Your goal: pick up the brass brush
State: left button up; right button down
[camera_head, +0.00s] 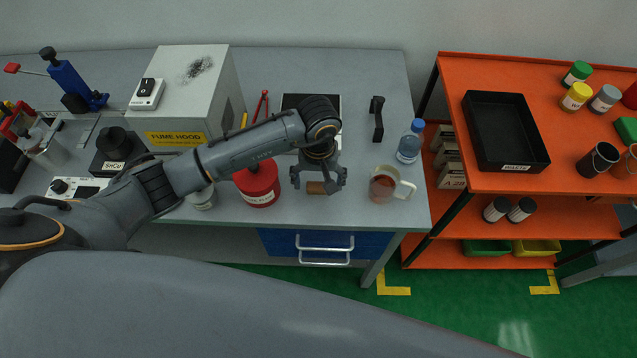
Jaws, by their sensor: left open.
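A small brown block-like thing (316,190), which looks like the brass brush, lies near the front edge of the grey workbench (383,215). Its bristles cannot be made out, and my gripper hides part of it. My left gripper (319,182) is open and points down over it, with one finger on each side in this view. Whether the fingers touch it or are at its height cannot be told. My right gripper is not in view.
A red can (259,186) stands just left of the gripper, and a mug (385,185) of reddish-brown liquid just right. The fume hood box (190,95) stands behind my arm.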

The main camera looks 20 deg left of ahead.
aim_at(319, 185)
pick_arm(q)
jog(key=c, duration=1.1)
jog(key=shift+c, duration=0.2)
jog(key=shift+r, duration=0.45)
notch_tip(319, 185, up, 2)
jog(key=shift+r+b, duration=0.2)
jog(key=shift+b, duration=0.3)
jog(key=s+d+r+b, duration=0.1)
jog(key=s+r+b, duration=0.3)
jog(key=s+r, duration=0.5)
jog(key=s, duration=0.5)
jog(key=shift+d+r, duration=0.35)
jog(key=shift+d, duration=0.05)
